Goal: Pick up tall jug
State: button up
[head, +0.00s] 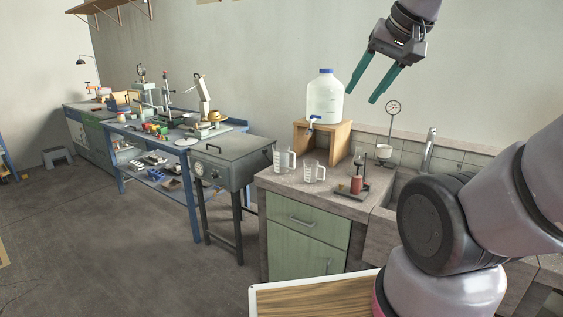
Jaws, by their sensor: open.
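Two clear jugs with white markings stand upright on the concrete bench (346,205). The left jug (281,161) looks slightly taller and narrower, so it seems to be the tall jug. The shorter, wider jug (311,172) stands just right of it, with a small gap. Both handles point right. My gripper (361,97) has two green fingers, spread apart and empty. It hangs high in the picture, above and to the right of the jugs, clear of both.
A large water container (325,98) with a blue cap and tap sits on a wooden stand (338,138) behind the jugs. A tray with a reddish container (356,185) stands right of them. The sink (403,188) and tap (428,150) are farther right. A grey metal box (233,160) stands left.

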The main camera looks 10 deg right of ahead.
aim_at(280, 152)
jog(key=z, duration=2.15)
jog(key=u, duration=2.15)
jog(key=i+j+z, duration=0.1)
jog(key=z, duration=0.3)
jog(key=j+z, duration=0.45)
jog(key=i+j+z, duration=0.1)
jog(key=j+z, duration=0.2)
jog(key=j, duration=0.6)
jog(key=j+z, duration=0.25)
jog(key=j, duration=0.6)
